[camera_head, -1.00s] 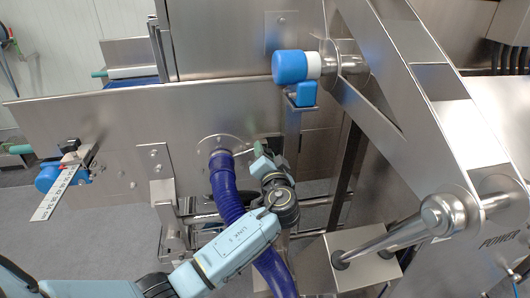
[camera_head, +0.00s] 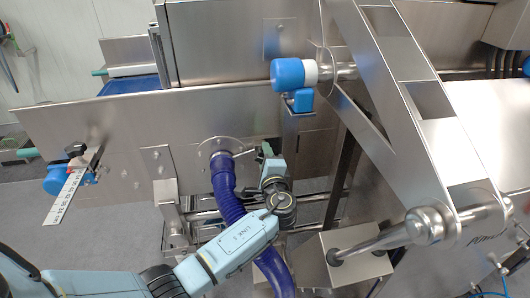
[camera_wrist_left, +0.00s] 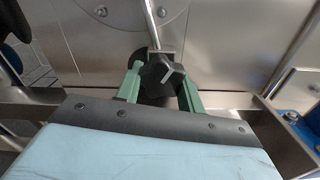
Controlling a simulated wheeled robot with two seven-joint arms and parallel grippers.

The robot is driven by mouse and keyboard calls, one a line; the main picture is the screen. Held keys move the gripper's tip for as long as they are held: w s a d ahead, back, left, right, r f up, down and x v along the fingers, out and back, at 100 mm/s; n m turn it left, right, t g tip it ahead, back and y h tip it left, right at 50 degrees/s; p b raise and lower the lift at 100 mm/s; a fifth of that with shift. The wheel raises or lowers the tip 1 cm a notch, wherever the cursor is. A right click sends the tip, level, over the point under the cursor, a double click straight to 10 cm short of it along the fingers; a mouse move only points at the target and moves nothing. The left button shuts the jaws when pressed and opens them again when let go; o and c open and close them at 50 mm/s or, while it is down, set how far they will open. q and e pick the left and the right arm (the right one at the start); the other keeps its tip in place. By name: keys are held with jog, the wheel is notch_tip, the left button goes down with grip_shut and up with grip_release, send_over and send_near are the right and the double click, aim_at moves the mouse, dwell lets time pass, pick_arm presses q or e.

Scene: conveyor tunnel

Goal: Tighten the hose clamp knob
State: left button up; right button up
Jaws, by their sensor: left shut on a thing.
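The black hose clamp knob (camera_wrist_left: 160,76) sits between the green fingers of my left gripper (camera_wrist_left: 163,82) in the left wrist view. A thin metal rod (camera_wrist_left: 152,22) runs up from the knob toward the round flange plate. In the head view my left gripper (camera_head: 267,154) is just right of the upper end of the blue ribbed hose (camera_head: 224,185), and the knob is hidden there by the gripper. The left gripper is shut on the knob. My right gripper is not in view.
A blue-capped roller end (camera_head: 288,73) juts out above my gripper. A diagonal steel frame (camera_head: 400,110) and a metal box (camera_head: 345,262) stand to the right. A ruler scale (camera_head: 66,197) hangs at far left. The grey floor is open at lower left.

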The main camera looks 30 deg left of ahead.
pick_arm(q)
jog(key=m+p, duration=0.3)
jog(key=m, duration=0.3)
jog(key=shift+s+a+f+m, duration=0.1)
jog(key=shift+m, duration=0.2)
jog(key=m+p, duration=0.2)
jog(key=m, duration=0.1)
jog(key=shift+a+f+m+p, duration=0.15)
jog(key=shift+m+p, duration=0.55)
jog(key=shift+m, duration=0.5)
jog(key=shift+s, duration=0.1)
jog(key=o, duration=1)
jog(key=v, duration=1.3)
jog(key=shift+s+d, duration=0.15)
jog(key=shift+d, duration=0.05)
